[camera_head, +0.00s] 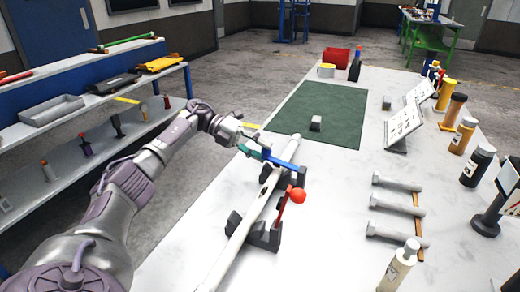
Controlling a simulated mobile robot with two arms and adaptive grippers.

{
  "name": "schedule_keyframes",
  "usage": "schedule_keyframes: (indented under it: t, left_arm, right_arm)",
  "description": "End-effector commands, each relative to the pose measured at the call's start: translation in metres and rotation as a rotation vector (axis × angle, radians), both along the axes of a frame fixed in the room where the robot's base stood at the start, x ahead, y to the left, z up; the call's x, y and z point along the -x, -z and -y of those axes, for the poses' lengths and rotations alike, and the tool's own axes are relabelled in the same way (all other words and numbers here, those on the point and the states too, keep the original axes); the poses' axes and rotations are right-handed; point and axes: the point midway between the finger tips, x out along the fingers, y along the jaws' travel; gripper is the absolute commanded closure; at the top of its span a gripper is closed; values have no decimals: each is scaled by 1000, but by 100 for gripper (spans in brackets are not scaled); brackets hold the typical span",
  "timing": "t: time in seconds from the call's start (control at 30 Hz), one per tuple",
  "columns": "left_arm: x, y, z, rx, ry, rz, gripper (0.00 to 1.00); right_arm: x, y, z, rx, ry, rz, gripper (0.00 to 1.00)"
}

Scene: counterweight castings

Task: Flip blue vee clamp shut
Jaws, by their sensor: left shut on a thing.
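A pale rod (245,228) lies across two dark vee blocks on the white table. The blue clamp (284,163) is at the far block, its blue bar slanting across the rod's far end. My left gripper (259,152) reaches in from the left and is shut on the blue clamp's left end. The exact contact is small and partly hidden by the fingers. A clamp with a red knob (297,195) stands at the near block (264,236), to the right of the rod. My right gripper does not show.
A green mat (330,108) with a small grey block (316,123) lies beyond the rod. Several pale bolt-like pieces (395,208), bottles (478,164) and sign stands (403,125) stand to the right. A blue shelf (90,75) is at left. The table between rod and bolts is clear.

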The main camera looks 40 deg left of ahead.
Motion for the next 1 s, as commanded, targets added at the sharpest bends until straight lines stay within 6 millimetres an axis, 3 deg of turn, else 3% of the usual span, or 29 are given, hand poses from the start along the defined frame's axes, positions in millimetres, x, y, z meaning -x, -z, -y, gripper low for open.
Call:
schedule_keyframes:
  t: [0.03,0.5,0.53,0.6,1.0]
  left_arm:
    - [1,9,1,-10,4,-13,100]
    - [2,12,3,-11,9,-19,100]
    - [2,12,3,-11,9,-19,58]
    - [2,12,4,-11,10,-19,46]
    - [1,6,1,-5,5,-9,44]
  right_arm:
    - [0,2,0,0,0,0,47]
    - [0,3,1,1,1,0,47]
    - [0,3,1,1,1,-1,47]
    - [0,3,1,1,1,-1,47]
    - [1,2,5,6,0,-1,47]
